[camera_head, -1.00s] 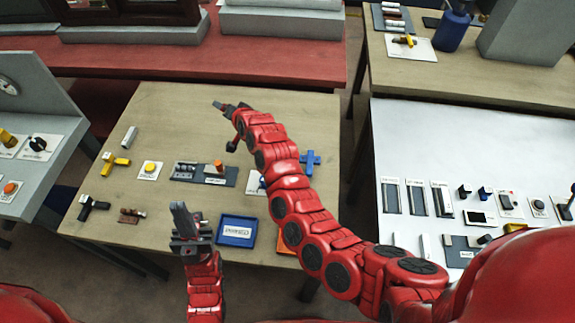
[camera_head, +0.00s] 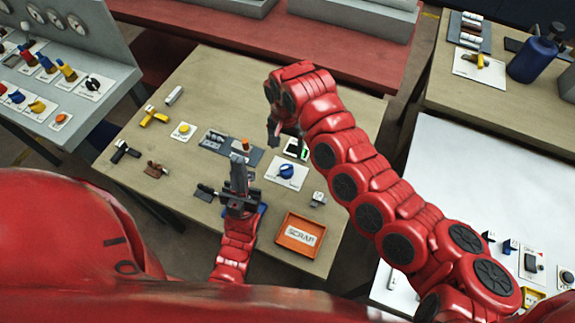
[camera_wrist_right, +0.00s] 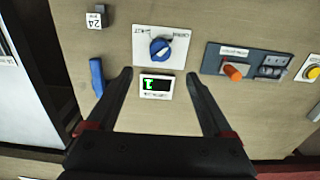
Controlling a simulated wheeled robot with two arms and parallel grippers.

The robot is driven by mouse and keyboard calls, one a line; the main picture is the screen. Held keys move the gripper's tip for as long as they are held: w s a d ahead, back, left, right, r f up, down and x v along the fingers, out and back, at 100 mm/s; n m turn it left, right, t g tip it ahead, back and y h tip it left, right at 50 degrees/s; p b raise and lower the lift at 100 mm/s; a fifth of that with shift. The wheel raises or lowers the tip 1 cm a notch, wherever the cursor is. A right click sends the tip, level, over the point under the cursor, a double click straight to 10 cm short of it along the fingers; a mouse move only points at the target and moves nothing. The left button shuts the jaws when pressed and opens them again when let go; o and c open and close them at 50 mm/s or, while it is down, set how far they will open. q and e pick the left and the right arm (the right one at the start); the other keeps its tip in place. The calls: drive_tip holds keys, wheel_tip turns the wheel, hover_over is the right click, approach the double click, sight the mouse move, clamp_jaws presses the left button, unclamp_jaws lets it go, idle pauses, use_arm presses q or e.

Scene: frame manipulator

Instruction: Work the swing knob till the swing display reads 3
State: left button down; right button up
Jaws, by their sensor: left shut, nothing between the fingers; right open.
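The blue knob (camera_head: 287,171) sits on a white plate on the wooden table; its lettering is too small to read. It also shows in the right wrist view (camera_wrist_right: 160,48). Beside the plate is a small display (camera_wrist_right: 156,86), also in the head view (camera_head: 297,148). Its green digit appears upside down and looks like a 1. My right gripper (camera_wrist_right: 158,75) is open and empty above the display, its fingertips apart in the picture on either side of it, not touching the knob. My left gripper (camera_head: 238,165) is shut and empty, left of the knob plate.
An orange SCRAP tray (camera_head: 280,242) lies in front of the knob. A dark panel with an orange knob (camera_wrist_right: 234,72) and a yellow button (camera_head: 183,129) lie left of it in the head view. A blue part (camera_wrist_right: 97,77) and a small 24 block (camera_wrist_right: 95,20) are near my right gripper.

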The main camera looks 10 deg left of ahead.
drive_tip(key=p, duration=0.2)
hover_over(287, 167)
drive_tip(key=f, duration=0.6)
drive_tip(key=shift+s, duration=0.2)
wheel_tip(287, 167, down, 6)
drive_tip(key=shift+w+f, duration=0.1)
drive_tip(key=shift+w, duration=0.05)
clamp_jaws()
